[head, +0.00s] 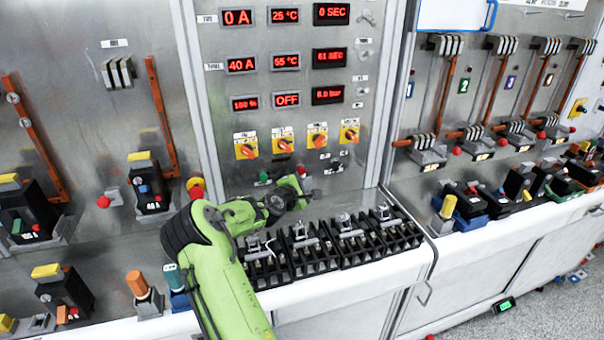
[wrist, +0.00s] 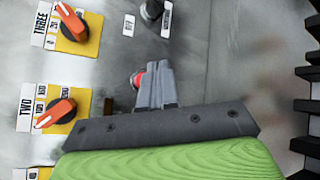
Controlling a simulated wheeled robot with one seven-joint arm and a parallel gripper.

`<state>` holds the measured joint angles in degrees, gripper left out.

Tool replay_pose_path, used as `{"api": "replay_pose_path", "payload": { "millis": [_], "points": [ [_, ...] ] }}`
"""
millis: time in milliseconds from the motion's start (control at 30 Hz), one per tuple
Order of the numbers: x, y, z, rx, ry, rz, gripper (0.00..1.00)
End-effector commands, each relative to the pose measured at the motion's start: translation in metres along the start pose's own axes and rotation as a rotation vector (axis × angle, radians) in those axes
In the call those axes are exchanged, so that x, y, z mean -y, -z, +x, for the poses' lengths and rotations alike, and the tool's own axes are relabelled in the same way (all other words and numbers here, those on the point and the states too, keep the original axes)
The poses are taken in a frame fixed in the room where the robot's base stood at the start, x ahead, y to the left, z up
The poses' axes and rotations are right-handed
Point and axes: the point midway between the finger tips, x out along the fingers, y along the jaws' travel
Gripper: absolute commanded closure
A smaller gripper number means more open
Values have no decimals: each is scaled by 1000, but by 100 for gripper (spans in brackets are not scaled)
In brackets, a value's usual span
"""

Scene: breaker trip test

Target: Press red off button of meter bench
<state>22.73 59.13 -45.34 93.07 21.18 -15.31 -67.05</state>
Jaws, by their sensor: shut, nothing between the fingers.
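The meter bench is the upright grey panel (head: 213,70) in the middle of the head view, with red-lit displays and a row of yellow rotary switches. Its red button (head: 301,171) shows as a small red spot just above the end of my green arm. In the wrist view the red button (wrist: 136,79) sticks out of the panel, its right side hidden behind my fingers. My gripper (wrist: 155,70) is shut and empty, its fingertips overlapping the button's edge in the picture. I cannot tell whether they touch it. In the head view my gripper (head: 300,187) is small and partly hidden.
A green button (head: 263,178) sits left of the red one. Orange-handled rotary switches (head: 283,141) are above. A row of black terminal blocks (head: 345,240) stands on the white ledge below my arm. Breaker panels with levers flank the bench on both sides.

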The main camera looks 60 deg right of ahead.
Motion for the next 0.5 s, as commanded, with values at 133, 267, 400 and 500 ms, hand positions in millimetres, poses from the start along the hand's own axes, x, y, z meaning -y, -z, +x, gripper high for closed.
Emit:
{"api": "replay_pose_path", "payload": {
  "millis": [133, 267, 400, 500],
  "points": [
    [8, -8, -10, 1, 2, 1, 100],
    [13, -13, -18, 1, 1, 1, 100],
    [14, -14, -19, 1, -1, 1, 100],
    [13, -14, -19, 1, -1, 1, 100]
  ]
}}
